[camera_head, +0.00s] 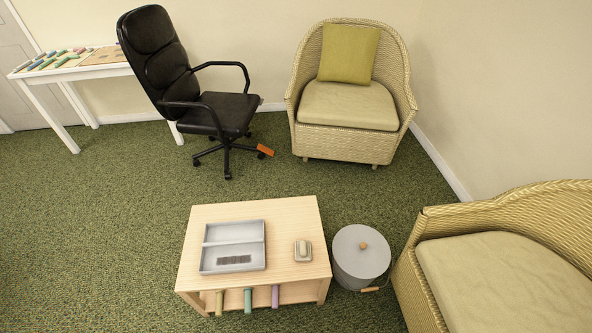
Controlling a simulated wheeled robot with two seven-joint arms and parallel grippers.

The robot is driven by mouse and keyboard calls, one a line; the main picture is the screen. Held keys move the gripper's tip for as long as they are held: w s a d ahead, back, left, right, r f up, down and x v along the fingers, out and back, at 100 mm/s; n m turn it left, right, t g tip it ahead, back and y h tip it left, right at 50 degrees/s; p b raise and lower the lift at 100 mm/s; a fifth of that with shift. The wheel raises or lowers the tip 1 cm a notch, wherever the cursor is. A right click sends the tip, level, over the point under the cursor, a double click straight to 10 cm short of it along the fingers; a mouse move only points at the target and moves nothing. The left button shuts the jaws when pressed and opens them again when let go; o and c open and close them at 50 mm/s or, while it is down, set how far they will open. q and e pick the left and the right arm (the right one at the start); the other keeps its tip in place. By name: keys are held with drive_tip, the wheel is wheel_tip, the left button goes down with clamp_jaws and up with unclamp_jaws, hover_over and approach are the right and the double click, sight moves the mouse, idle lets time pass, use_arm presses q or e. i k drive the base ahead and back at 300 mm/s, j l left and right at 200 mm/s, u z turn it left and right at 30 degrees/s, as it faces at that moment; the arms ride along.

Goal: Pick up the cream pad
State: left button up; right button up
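A small cream, rounded block, which looks like the cream pad (304,246), rests on a small square grey-beige holder (298,259). The holder is on the right part of the low wooden table's top (285,215). The pad is small in the head view, so its exact shape is hard to tell. Neither of my grippers shows in this view, and nothing is seen touching the pad.
A grey two-compartment tray (234,224) with a dark patterned piece sits left of the pad. A grey lidded bin (352,270) and wicker armchair (412,270) stand right of the table. A black office chair (222,110) is behind. Green carpet (100,240) is clear at left.

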sight(302, 249)
drive_tip(key=k+l, duration=0.25)
drive_tip(key=k, duration=0.15)
drive_tip(key=k+l, duration=0.25)
drive_tip(key=k, duration=0.2)
drive_tip(key=k+l, duration=0.25)
drive_tip(key=k, duration=0.15)
